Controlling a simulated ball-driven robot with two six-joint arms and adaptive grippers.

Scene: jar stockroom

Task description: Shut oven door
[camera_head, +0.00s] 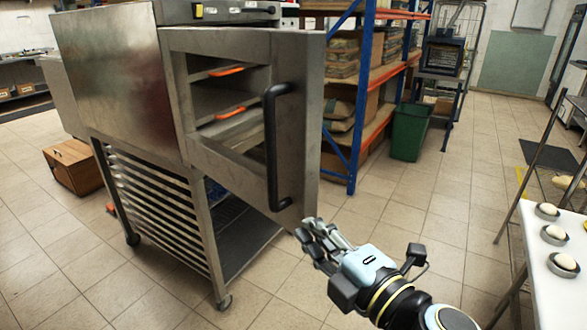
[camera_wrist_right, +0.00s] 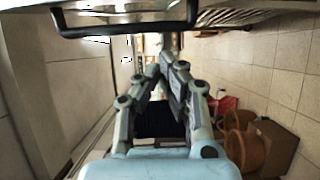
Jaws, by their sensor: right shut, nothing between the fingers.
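The steel oven (camera_head: 115,75) stands on a wheeled rack at the left. Its door (camera_head: 305,130) is open, swung out to the right, and the inside shows shelves with orange-edged pieces. A black bar handle (camera_head: 271,150) is on the door; a black bar handle (camera_wrist_right: 125,30) also shows in the right wrist view. My right gripper (camera_head: 308,230) is shut and empty, just by the lower corner of the door. I cannot tell whether it touches. In the right wrist view the fingers (camera_wrist_right: 163,68) meet below the handle, apart from it. My left gripper is not in view.
A blue and orange shelf rack (camera_head: 358,100) with packed goods stands behind the door. A green bin (camera_head: 410,131) is next to it. A white table (camera_head: 560,290) with dough pieces is at the right. A brown wooden box (camera_head: 72,168) lies left. The tiled floor between is free.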

